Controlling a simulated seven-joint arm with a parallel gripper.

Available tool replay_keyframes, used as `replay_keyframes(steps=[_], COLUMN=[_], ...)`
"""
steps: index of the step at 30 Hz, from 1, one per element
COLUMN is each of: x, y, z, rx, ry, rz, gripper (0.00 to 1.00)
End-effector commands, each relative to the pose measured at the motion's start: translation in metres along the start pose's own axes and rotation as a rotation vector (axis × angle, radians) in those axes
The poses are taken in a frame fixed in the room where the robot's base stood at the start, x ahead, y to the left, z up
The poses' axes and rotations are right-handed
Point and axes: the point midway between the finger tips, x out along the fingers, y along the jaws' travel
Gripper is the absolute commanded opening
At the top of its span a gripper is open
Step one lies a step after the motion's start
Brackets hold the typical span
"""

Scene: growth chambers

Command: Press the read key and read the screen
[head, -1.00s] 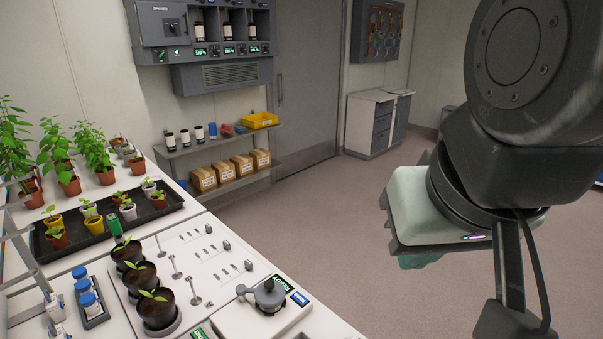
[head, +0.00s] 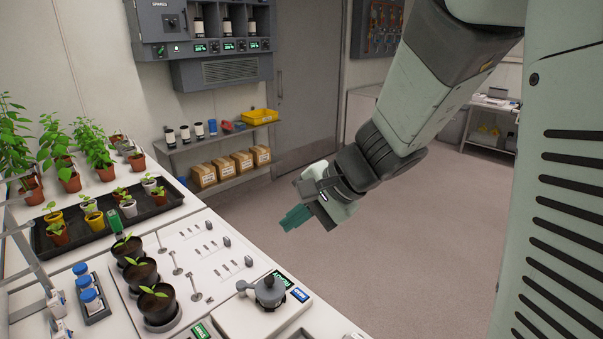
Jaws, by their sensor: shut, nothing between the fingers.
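A white instrument (head: 245,318) with a round grey chamber (head: 269,292) on top sits at the front right of the bench. A small dark screen with green lettering (head: 283,279) is at its back edge; the lettering is too small and slanted to read surely. A blue key with pale lettering (head: 300,295) is on its right side, beside the screen. My gripper (head: 292,218) is shut and empty. It hangs in the air above and beyond the instrument, over the floor side of the bench edge, apart from the key.
A white panel with three dark pots of seedlings (head: 158,305) and several small metal posts lies left of the instrument. A green labelled key (head: 200,331) is at the front. A black seedling tray (head: 165,207) is farther back. Open floor lies right of the bench.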

Motion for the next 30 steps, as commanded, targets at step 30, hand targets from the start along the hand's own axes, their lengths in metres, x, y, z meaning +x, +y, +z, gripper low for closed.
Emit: replay_keyframes(steps=[30], x=[0.162], y=[0.086], z=[-0.130], rx=[0.698], ry=[0.112], rz=[-0.143], gripper=[0.00])
